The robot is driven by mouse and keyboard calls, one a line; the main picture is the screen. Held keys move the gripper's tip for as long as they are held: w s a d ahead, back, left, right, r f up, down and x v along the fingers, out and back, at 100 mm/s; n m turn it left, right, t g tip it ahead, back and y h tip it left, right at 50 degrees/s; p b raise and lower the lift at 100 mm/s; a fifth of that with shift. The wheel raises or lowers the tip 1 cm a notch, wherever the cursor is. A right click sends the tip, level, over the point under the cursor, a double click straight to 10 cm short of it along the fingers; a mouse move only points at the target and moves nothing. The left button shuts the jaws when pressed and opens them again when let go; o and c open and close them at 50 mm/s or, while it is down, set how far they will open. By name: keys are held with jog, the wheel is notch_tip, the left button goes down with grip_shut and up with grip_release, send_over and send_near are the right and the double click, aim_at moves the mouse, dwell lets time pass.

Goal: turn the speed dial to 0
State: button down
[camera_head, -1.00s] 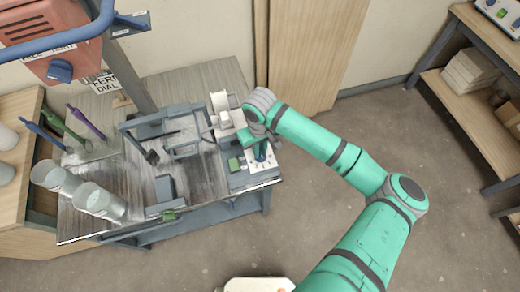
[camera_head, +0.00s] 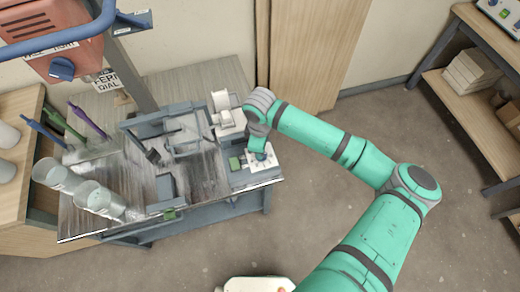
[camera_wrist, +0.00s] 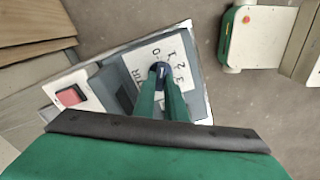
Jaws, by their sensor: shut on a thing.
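The speed dial (camera_wrist: 161,68) is a small dark blue knob on a white plate (camera_wrist: 181,64) with printed numbers, among them 0, 1, 2 and 3. The 0 lies just above and left of the knob in the wrist view. My gripper (camera_wrist: 161,82) is shut on the knob, its two green fingers on either side. The knob's exact pointing is too small to tell. In the head view my gripper (camera_head: 259,151) is over the numbered plate (camera_head: 266,162) at the bench's right end, and it partly covers the dial.
A red switch (camera_wrist: 71,96) sits beside the plate in the wrist view. Open floor lies to the right.

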jog(key=shift+s+n, duration=0.1)
jog(key=shift+n, duration=1.6)
jog(key=c, duration=1.8)
grip_release()
notch_tip(320, 180, up, 11)
jog(key=shift+f, duration=0.1)
